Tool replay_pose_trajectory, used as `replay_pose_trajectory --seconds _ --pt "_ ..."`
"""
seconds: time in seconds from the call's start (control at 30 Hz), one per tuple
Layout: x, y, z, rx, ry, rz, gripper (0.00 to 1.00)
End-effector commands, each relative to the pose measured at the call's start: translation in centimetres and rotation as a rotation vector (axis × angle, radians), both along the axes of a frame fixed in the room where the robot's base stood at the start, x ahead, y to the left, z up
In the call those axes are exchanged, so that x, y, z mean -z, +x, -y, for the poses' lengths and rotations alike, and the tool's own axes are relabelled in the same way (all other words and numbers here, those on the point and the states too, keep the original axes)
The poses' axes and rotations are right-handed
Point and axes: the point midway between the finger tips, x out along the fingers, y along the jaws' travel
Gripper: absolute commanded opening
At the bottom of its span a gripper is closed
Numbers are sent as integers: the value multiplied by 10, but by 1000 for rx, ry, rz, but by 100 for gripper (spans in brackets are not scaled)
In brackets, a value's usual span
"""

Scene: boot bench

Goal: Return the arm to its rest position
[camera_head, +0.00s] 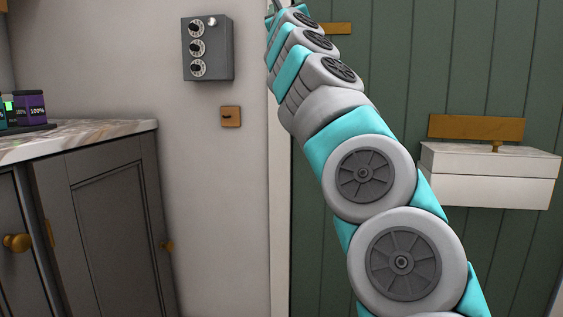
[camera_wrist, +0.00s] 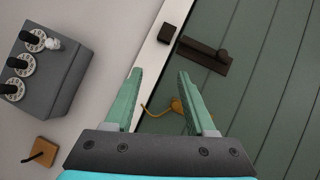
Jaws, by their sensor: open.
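My arm, grey and teal, reaches up from the lower right to the top middle in the head view, in front of the green plank door (camera_head: 460,60). My gripper (camera_wrist: 158,75) shows in the wrist view with its two green fingers apart and nothing between them. Behind the fingers are the white door frame (camera_wrist: 146,60) and the green door. The gripper end is hard to make out at the top edge of the head view.
A grey box with dials (camera_head: 207,48) and a small wooden switch plate (camera_head: 231,117) are on the wall. A dark bolt (camera_wrist: 204,54) and a brass handle (camera_wrist: 177,105) are on the door. A white box (camera_head: 490,175) juts out at right. A marble-topped cabinet (camera_head: 100,135) stands left.

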Motion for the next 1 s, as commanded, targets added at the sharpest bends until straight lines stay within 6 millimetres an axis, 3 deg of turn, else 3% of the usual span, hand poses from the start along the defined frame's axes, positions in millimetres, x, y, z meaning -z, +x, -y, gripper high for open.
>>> replay_pose_trajectory --seconds 0.1,0.27,0.47,0.57,0.7,0.87,1.0 --pt "-17 -21 -27 -27 -193 56 56" --pt "-18 -51 -68 -64 -464 127 56" --pt "12 -88 -117 -118 -812 194 56" --pt "39 -106 -136 -148 -987 217 56" --pt "91 -130 -156 -203 -1235 236 56" --pt "161 -153 -163 -278 -1500 234 56" --pt "221 -173 -155 -351 -1698 213 56"
